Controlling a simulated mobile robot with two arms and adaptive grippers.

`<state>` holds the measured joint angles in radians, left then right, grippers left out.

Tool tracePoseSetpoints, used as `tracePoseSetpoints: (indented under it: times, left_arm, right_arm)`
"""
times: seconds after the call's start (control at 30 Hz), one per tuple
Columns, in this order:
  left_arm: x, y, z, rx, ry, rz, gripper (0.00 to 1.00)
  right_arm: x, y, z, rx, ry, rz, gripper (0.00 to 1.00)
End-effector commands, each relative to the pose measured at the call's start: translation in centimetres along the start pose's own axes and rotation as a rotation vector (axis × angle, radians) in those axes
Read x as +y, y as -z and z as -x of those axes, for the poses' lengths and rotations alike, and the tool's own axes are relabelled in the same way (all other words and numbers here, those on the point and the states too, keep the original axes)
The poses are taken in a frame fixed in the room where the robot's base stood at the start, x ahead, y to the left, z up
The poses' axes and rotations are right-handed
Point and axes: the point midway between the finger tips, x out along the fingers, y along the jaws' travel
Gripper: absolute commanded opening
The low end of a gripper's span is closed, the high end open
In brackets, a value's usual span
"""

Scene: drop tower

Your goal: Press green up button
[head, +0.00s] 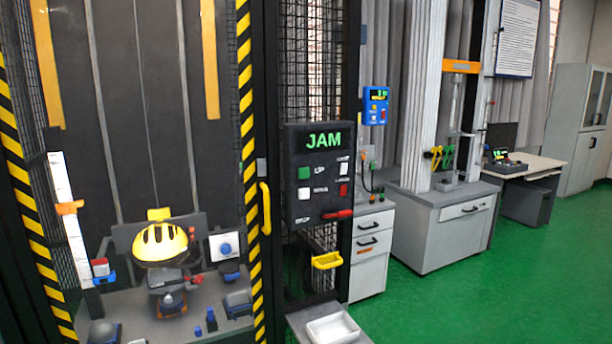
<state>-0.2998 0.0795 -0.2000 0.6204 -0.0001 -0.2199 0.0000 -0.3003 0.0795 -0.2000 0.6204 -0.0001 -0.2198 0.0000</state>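A dark control panel (318,208) is fixed to the black mesh post in the middle of the head view. Its display (324,140) reads "JAM" in green letters. A white button (304,193) is just below the green one. A second white button (343,168) and a red button (343,189) are in the right column. A red lever (338,214) is at the bottom right. The labels are too small to read. Neither of my grippers shows.
Left of the panel is a cage door with yellow handle (265,208) and striped edges. Inside it is a yellow helmet (160,242). A yellow bracket (327,261) and a white tray (332,329) are below the panel. The green floor (480,290) at right is clear.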

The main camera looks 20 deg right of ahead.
Motion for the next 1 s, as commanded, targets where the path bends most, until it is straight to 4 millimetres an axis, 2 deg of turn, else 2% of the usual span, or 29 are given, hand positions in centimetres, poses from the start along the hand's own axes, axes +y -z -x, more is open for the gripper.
tracePoseSetpoints:
  times: [0.03, 0.2, 0.23, 1.0]
  left_arm:
    - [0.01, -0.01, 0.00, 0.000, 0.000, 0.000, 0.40]
    - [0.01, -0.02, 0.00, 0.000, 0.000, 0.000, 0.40]
    - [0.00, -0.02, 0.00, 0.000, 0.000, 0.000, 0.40]
    - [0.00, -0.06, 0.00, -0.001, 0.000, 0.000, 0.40]
  right_arm:
    - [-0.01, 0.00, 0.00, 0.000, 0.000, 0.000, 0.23]
    - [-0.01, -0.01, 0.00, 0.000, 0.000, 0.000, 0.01]
    - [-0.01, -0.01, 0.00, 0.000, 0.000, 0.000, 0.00]
    - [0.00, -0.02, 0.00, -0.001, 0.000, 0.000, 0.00]
